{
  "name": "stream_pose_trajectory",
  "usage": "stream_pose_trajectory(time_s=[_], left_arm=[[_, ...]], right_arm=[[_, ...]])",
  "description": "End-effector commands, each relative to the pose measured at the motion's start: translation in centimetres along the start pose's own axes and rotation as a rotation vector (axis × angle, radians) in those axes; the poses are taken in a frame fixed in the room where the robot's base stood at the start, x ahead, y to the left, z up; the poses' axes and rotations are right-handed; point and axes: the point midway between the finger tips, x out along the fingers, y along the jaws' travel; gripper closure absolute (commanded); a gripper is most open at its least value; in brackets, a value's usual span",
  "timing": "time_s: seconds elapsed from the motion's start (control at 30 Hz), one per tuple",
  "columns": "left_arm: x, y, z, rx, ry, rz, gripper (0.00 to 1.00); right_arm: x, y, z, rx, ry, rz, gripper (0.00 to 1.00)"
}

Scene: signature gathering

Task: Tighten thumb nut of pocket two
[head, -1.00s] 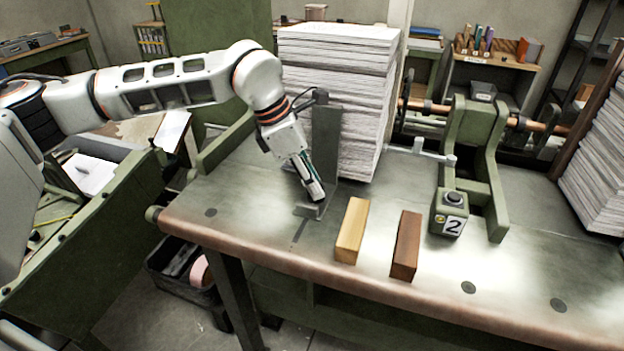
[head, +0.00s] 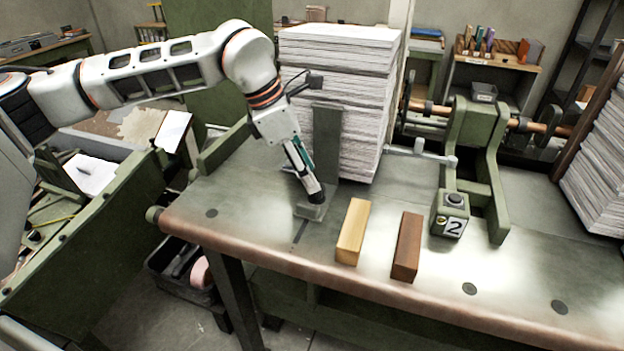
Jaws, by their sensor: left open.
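My left gripper (head: 314,194) points down over the foot of a dark upright metal plate (head: 327,140). The plate stands in front of a tall stack of paper (head: 365,110) on the bench. The gripper is open, and I see nothing between its fingers. A green block marked 2 (head: 450,222) with a dark round knob on top (head: 454,199) stands to the right, at the foot of a green frame (head: 478,150). I cannot make out which part is the thumb nut. My right gripper is not in view.
A light wooden block (head: 352,232) and a reddish-brown block (head: 407,247) stand on the bench (head: 250,215) right of the gripper. A metal rod (head: 420,154) reaches from the stack towards the green frame. Another paper stack (head: 601,165) is at the far right. The bench's front left is clear.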

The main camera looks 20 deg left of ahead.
Motion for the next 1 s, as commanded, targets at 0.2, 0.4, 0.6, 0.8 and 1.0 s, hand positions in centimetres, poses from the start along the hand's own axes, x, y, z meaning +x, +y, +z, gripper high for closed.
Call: stream_pose_trajectory(time_s=[0.2, 0.4, 0.6, 0.8, 1.0], left_arm=[[-4.7, 0.1, 0.0, -0.001, -0.002, 0.003, 0.57], [-7.5, 0.0, 0.0, 0.000, -0.002, 0.001, 0.57], [-8.6, 0.0, 0.0, 0.000, 0.000, 0.000, 0.57], [-8.6, 0.0, 0.0, 0.000, 0.000, 0.000, 0.57], [-8.6, 0.0, 0.0, 0.000, 0.000, 0.000, 0.57]], right_arm=[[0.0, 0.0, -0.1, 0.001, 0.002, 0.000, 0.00], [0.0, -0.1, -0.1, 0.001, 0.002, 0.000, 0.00], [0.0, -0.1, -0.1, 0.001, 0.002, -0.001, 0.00], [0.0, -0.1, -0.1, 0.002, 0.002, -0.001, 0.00], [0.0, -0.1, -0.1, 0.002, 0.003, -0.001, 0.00]])
